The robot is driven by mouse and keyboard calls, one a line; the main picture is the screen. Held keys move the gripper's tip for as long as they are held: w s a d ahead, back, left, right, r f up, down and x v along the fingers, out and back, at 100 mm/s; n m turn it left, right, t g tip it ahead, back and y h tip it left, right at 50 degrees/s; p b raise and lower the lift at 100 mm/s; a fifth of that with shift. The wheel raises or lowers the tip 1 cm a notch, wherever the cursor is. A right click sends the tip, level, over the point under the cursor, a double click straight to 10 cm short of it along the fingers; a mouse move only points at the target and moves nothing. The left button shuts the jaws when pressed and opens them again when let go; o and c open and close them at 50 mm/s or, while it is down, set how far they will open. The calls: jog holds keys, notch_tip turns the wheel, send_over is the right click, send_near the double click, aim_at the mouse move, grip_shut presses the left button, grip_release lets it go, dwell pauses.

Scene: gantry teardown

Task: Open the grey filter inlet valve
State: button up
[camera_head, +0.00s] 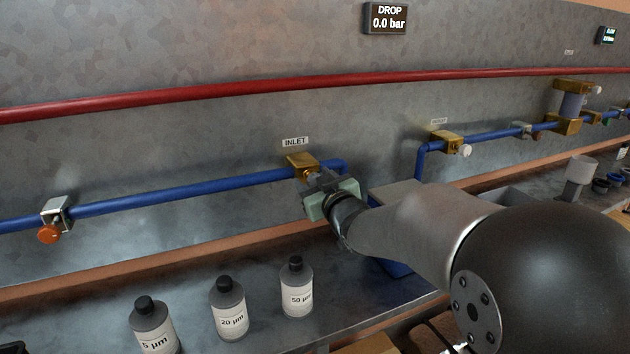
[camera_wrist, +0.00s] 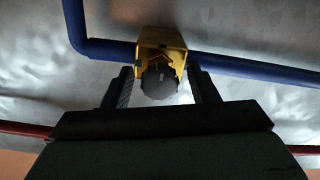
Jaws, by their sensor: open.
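The filter inlet valve is a brass body (camera_head: 299,160) on the blue pipe, under a sign reading INLET. In the wrist view its yellow body (camera_wrist: 160,41) shows with a rounded grey knob (camera_wrist: 159,82) facing me. My gripper (camera_head: 316,181) is at the valve in the head view and covers most of the knob. In the wrist view my gripper (camera_wrist: 161,84) is open, with one dark finger on each side of the knob. A gap shows beside each finger. I cannot tell how far the knob is turned.
A red pipe (camera_head: 230,91) runs above. A valve with an orange knob (camera_head: 49,233) is at left, another brass valve (camera_head: 445,142) at right. Bottles stand on the bench, including the 50 µm bottle (camera_head: 296,287) below my gripper. The display (camera_head: 387,18) reads DROP 0.0 bar.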

jog(key=c, duration=1)
